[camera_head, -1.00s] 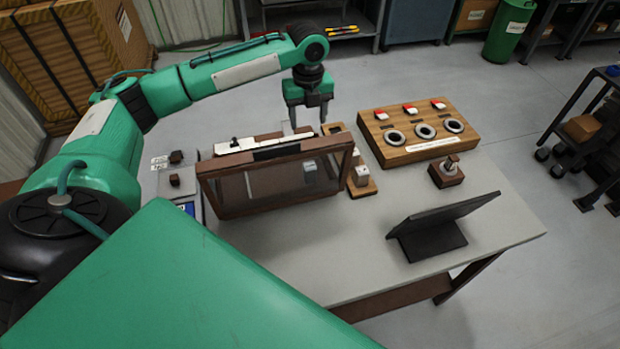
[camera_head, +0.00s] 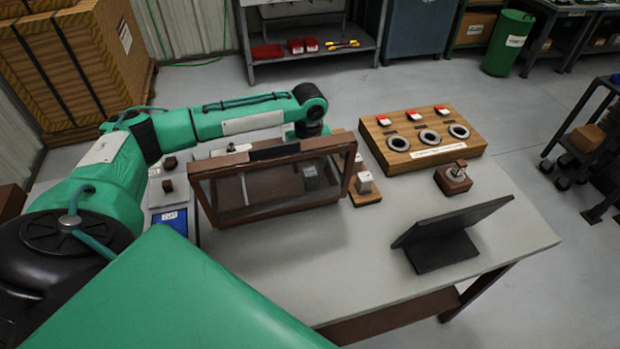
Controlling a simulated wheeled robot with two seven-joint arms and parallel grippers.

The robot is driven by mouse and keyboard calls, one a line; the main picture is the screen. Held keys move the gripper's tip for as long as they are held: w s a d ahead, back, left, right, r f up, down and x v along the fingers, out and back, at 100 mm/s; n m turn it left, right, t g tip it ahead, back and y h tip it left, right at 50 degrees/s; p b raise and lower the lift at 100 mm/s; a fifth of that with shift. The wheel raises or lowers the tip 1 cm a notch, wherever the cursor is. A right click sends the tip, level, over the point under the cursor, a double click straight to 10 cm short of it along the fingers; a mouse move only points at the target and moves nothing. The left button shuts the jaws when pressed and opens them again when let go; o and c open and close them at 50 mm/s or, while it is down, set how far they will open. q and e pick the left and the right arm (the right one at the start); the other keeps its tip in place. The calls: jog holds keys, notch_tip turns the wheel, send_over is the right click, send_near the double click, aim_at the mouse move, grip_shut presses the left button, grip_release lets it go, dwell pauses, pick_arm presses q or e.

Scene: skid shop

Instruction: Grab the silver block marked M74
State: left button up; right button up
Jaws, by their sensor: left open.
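A small silver block (camera_head: 365,183) stands on a wooden holder (camera_head: 368,198) just right of the dark-framed clear case. Another light block (camera_head: 358,163) shows behind it on the same holder. A third pale block (camera_head: 310,176) shows through the case's clear panel. No M74 mark is readable on any of them. My left gripper (camera_head: 309,133) is low behind the top rail of the case, left of the holder. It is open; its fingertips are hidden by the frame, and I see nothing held. My right gripper is out of view.
The clear case (camera_head: 217,210) stands close in front of my left gripper. A wooden board with several rings (camera_head: 476,148) is at the back right. A dark block with a small metal part (camera_head: 454,178) and a black tilted panel (camera_head: 455,222) stand right. The table's front middle is clear.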

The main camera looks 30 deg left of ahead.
pick_arm(q)
jog(key=shift+d+f+p, duration=0.15)
jog(key=shift+f+p, duration=0.55)
jog(key=shift+f, duration=2)
jog(key=c, duration=1.2)
jog(key=shift+r, duration=0.1)
